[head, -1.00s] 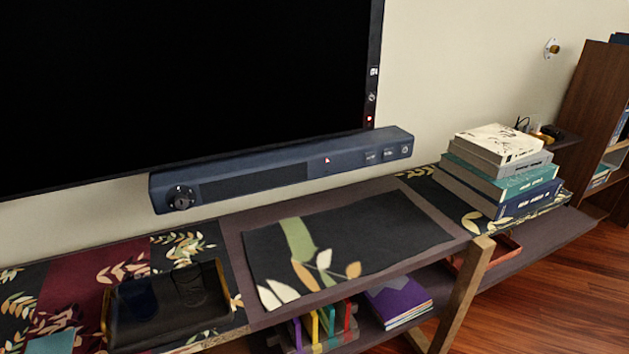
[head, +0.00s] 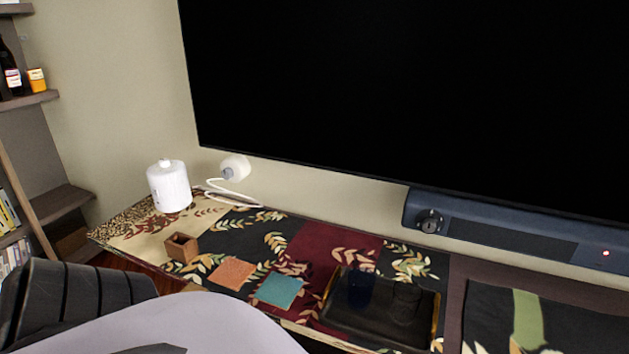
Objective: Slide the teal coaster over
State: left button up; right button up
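The teal coaster (head: 279,289) lies flat on the patterned runner near the front edge of the long low shelf. An orange coaster (head: 231,273) lies just left of it, and a dark tray (head: 350,325) is to its right. Neither of my grippers shows in the head view.
A small wooden box (head: 181,247) stands left of the coasters. A white canister (head: 169,186) and a white device with a cable (head: 235,168) stand behind. Dark glasses sit in the tray. A soundbar (head: 510,240) and large screen (head: 420,100) are behind to the right.

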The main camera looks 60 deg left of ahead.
aim_at(279, 290)
jog(key=u, duration=1.95)
jog(key=i+j+u, duration=0.2)
jog(key=i+u, duration=0.15)
jog(key=i+j+u, duration=0.1)
jog(key=i+u, duration=0.3)
